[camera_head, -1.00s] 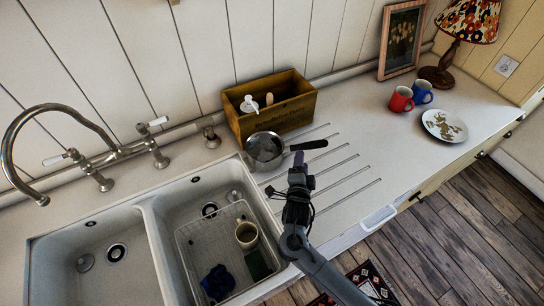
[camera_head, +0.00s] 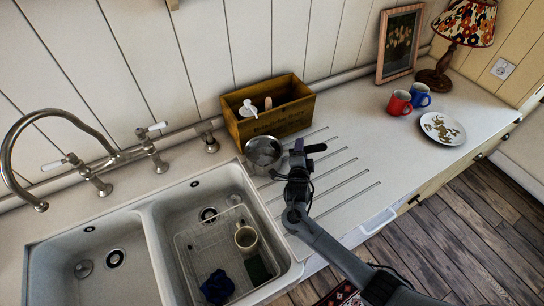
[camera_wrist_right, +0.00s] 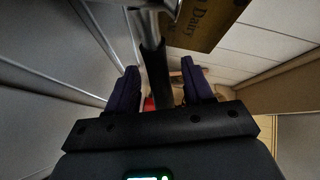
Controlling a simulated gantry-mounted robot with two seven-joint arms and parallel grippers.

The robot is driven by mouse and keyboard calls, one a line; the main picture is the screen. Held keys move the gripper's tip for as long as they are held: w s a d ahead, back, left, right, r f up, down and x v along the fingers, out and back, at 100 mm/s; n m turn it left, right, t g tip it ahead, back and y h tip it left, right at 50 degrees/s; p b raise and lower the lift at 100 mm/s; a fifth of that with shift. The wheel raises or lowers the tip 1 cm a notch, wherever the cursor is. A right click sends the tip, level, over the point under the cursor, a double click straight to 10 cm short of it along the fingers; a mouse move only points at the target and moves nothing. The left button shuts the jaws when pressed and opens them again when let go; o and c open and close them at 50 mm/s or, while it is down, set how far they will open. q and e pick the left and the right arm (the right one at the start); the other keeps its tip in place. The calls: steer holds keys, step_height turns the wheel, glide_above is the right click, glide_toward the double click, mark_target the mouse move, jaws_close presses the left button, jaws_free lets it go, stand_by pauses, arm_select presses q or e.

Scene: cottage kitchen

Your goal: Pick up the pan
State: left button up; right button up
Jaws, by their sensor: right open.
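The pan (camera_head: 263,151) is a small grey metal pan on the counter, in front of the wooden box. Its black handle (camera_head: 316,148) points right and is partly hidden behind my right gripper (camera_head: 298,154). My right gripper is open at the handle. In the right wrist view, the black handle (camera_wrist_right: 156,80) runs between the two dark fingers of my right gripper (camera_wrist_right: 160,85), with a gap visible on each side. My left gripper is not in view.
A wooden box (camera_head: 270,123) with bottles stands behind the pan. The double sink (camera_head: 150,215) and tap (camera_head: 98,180) are at the left. A red mug (camera_head: 399,102), blue mug (camera_head: 420,95), plate (camera_head: 443,129) and lamp (camera_head: 466,25) stand at the right. The grooved counter between is clear.

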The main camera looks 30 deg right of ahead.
jaws_close()
steer(key=shift+r, duration=0.25)
stand_by(0.4)
